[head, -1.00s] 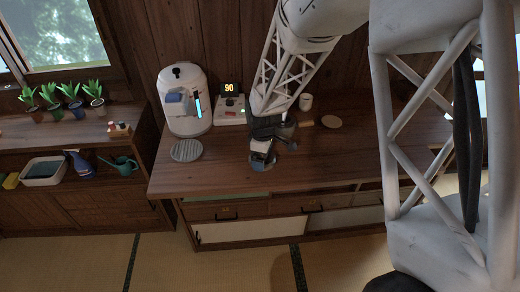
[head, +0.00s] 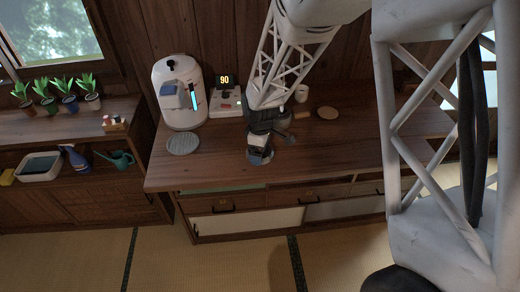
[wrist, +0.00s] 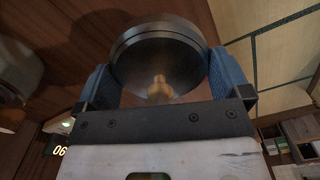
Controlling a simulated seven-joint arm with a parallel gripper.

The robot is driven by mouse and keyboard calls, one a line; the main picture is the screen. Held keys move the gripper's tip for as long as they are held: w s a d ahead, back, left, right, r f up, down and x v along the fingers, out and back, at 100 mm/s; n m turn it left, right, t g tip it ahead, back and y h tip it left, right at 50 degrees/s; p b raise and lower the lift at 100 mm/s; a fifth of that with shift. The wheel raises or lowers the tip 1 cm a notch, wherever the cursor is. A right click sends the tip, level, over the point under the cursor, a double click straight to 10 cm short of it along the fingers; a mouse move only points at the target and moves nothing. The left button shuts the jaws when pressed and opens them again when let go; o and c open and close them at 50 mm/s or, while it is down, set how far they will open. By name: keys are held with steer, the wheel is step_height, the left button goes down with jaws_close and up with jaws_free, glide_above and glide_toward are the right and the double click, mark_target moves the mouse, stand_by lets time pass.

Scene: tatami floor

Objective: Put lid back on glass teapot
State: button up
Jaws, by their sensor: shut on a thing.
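In the wrist view, a round, dark metallic lid (wrist: 137,55) with a small wooden knob (wrist: 160,88) sits between the two blue fingers of my gripper (wrist: 160,78). The fingers press on opposite sides of its rim. In the head view, my gripper (head: 260,150) is over the front middle of the wooden counter, with a greyish round shape at its tips. I cannot clearly make out the glass teapot; a faint round shape beside the gripper on its right is partly covered and too small to identify.
A white machine (head: 181,95) and a grey round mat (head: 183,144) are left of my gripper. The counter's right side (head: 350,150) is clear.

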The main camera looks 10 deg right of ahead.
steer(key=shift+w+d+r, duration=1.5)
steer(key=shift+w+d, duration=0.25)
steer(key=shift+w, duration=1.7)
steer(key=shift+w+d+r, duration=1.5)
steer(key=shift+w+d, duration=0.2)
steer(key=shift+w, duration=1.7)
steer(key=shift+w+d+r, duration=1.5)
steer(key=shift+w+d, duration=0.25)
steer(key=shift+w, duration=1.7)
steer(key=shift+f, duration=0.15)
steer(key=shift+f, duration=3)
steer(key=shift+f, duration=0.2)
steer(key=o, duration=0.5)
steer(key=shift+r, duration=0.1)
